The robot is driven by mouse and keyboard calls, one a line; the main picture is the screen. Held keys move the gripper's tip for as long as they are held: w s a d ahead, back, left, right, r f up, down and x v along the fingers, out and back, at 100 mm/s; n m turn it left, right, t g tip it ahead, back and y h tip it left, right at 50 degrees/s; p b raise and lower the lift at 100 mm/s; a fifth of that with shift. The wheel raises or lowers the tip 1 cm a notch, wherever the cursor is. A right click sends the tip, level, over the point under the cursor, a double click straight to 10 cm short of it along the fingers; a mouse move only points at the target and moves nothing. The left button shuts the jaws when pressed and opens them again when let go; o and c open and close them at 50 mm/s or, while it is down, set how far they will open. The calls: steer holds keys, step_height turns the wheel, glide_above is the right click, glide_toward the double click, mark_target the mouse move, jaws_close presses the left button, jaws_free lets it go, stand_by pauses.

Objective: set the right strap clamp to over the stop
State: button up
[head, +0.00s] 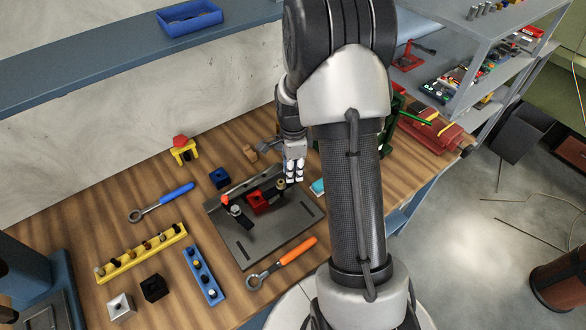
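A dark grey fixture plate (249,252) lies on the wooden bench, with a raised bar (241,187) along its back edge. A red block (257,202) sits near the plate's middle. To its left is a dark strap clamp (241,217) with a light knob. The right strap clamp (281,186) shows a brass-coloured top just right of the block; its strap's direction is too small to tell. My gripper (293,178) points down close beside the right clamp, at the plate's back right. Its finger gap and any contact are not clear. I cannot single out the stop.
An orange-handled wrench (284,262) lies along the plate's front right. A blue-handled wrench (163,201), a blue block (219,178), a yellow rack (141,253) and a blue rack (203,275) lie to the left. My arm hides bench right of the plate.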

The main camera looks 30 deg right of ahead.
steer(key=o, duration=0.3)
step_height(320, 180, up, 12)
stand_by(0.7)
stand_by(0.3)
